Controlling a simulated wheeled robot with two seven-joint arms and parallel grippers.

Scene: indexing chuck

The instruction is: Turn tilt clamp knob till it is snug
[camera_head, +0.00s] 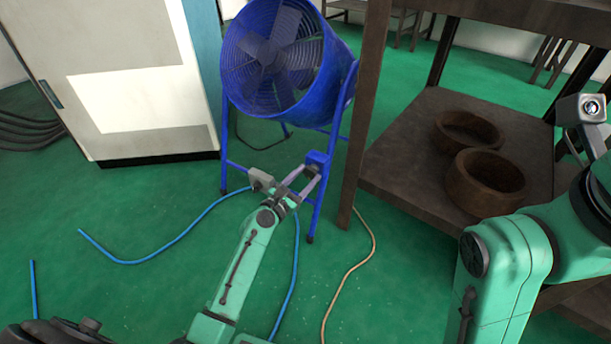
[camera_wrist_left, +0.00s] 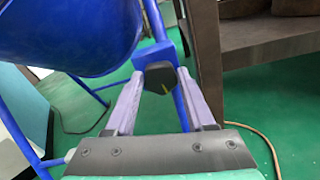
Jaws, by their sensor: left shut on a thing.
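The blue drum fan (camera_head: 272,60) stands on a blue tubular frame, its grille facing forward and to the left. My left gripper (camera_head: 308,172) is shut on the knob, one finger on each side, as the left wrist view shows (camera_wrist_left: 160,85). In the head view the fingers largely hide the knob. My right arm is at the right edge, but its fingers are not in view.
A dark wooden shelf unit (camera_head: 405,160) stands close to the right of the fan, with two brown bowls (camera_head: 485,180) on it. A white cabinet (camera_head: 130,75) is at the left. A blue cable (camera_head: 180,238) and a tan cable (camera_head: 350,270) lie on the green floor.

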